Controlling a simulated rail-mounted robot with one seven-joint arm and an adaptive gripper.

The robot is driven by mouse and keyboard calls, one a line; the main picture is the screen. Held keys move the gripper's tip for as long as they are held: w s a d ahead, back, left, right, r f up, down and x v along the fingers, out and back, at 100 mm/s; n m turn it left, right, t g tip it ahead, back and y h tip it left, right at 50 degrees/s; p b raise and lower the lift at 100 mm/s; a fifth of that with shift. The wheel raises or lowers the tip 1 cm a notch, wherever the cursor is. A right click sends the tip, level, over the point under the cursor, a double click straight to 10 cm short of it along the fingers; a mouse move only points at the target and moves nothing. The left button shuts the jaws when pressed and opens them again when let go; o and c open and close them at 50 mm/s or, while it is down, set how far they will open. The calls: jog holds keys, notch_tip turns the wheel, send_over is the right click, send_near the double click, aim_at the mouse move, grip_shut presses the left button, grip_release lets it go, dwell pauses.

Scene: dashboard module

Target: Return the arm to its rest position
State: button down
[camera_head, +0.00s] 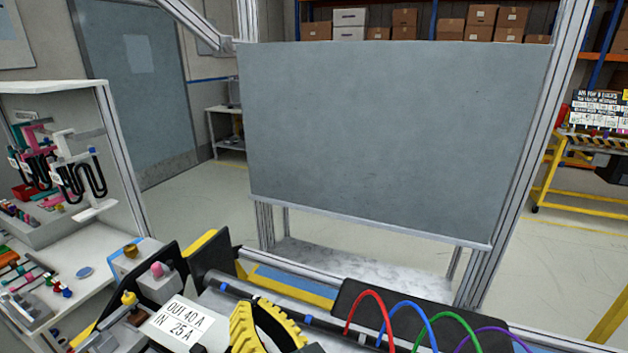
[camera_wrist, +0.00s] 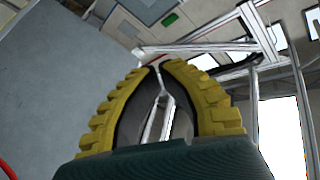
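My gripper (camera_head: 256,302) is at the bottom centre of the head view, with yellow ridged fingers. In the wrist view my gripper (camera_wrist: 157,66) has its two curved fingers brought together at the tips. Only a narrow gap shows there, and nothing is held. Its fingertips are apart from any object in the wrist view. Most of the arm is outside the head view, so its full pose cannot be told.
A module with a white label (camera_head: 180,325), knobs and looped coloured wires (camera_head: 370,305) lies along the bottom. A large grey panel (camera_head: 390,140) in a metal frame stands behind. A shelf of parts (camera_head: 105,215) is at left. Open floor shows beyond.

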jog(key=s+d+r+m+t+h+p, duration=0.1)
jog(key=s+d+r+t+h, duration=0.3)
jog(key=d+r+h, duration=0.35)
jog(key=s+d+r+m+t+h+p, duration=0.1)
jog(key=s+d+r+t+h+p, duration=0.2)
jog(key=d+r+h, duration=0.4)
notch_tip(320, 180, up, 29)
jog(key=y+p, duration=0.1)
jog(key=p, duration=2.8)
jog(key=shift+s+d, duration=0.25)
